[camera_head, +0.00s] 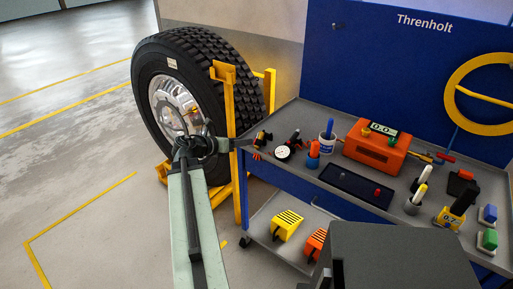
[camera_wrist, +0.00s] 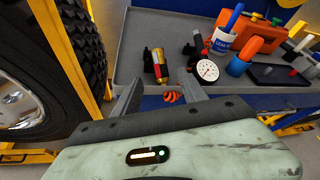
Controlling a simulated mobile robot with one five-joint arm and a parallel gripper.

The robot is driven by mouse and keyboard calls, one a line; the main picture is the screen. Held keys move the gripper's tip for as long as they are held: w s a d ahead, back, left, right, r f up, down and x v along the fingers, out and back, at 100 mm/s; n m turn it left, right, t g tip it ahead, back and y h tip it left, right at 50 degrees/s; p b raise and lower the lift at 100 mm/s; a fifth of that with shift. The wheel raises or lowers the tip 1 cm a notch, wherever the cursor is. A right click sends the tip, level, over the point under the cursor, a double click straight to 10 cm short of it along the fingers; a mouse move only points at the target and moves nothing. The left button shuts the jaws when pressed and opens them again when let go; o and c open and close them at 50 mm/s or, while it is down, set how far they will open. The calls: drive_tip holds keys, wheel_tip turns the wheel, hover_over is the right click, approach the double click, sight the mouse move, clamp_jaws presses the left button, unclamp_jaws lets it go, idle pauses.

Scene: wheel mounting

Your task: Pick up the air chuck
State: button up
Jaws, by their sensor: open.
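A small brass-and-black fitting with a red band, which looks like the air chuck (camera_wrist: 156,65), lies near the front left corner of the grey cart top. It also shows in the head view (camera_head: 262,138). My gripper (camera_wrist: 160,92) is open and empty, its two fingers pointing toward the fitting from just outside the tray's front edge. The fitting is a little beyond the fingertips, apart from them. In the head view my gripper (camera_head: 238,143) is at the cart's left end. A red-orange striped piece (camera_wrist: 172,97) shows between the fingers, at the cart edge.
A white dial gauge (camera_wrist: 207,70) lies just right of the fitting, with a LEAK cup (camera_head: 327,142) behind. An orange box with a display (camera_head: 376,146) stands farther right. A yellow stand (camera_head: 231,120) holding a large wheel (camera_head: 180,105) is close on the left.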

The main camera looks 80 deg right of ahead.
sight(259, 141)
drive_tip(key=b+x, duration=0.3)
drive_tip(key=x, duration=0.4)
drive_tip(key=shift+s+d+f, duration=0.1)
drive_tip(key=shift+d+f, duration=0.2)
drive_tip(key=shift+r, duration=0.1)
clamp_jaws()
